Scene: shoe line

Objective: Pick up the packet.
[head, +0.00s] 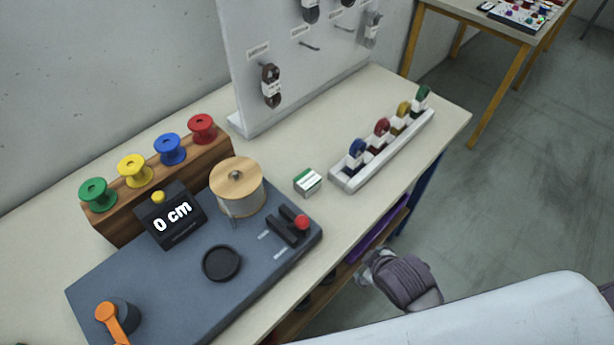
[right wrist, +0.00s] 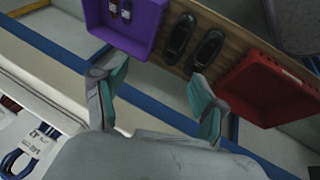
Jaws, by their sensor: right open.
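A small white and green packet (head: 307,182) lies on the table, between the dark blue work board and the white rack. My right gripper (right wrist: 153,82) is open, with nothing between its fingers in the right wrist view. In the head view it is low beyond the table's front edge, partly hidden by my arm, and well apart from the packet. The small packet cannot be made out in the right wrist view. My left gripper is out of view.
A white rack (head: 345,181) holds several coloured lace bundles. The work board (head: 190,283) carries a spool and a display reading 0 cm. Below the table edge are a purple bin (right wrist: 148,42), dark shoes (right wrist: 205,50) and a red bin (right wrist: 265,95).

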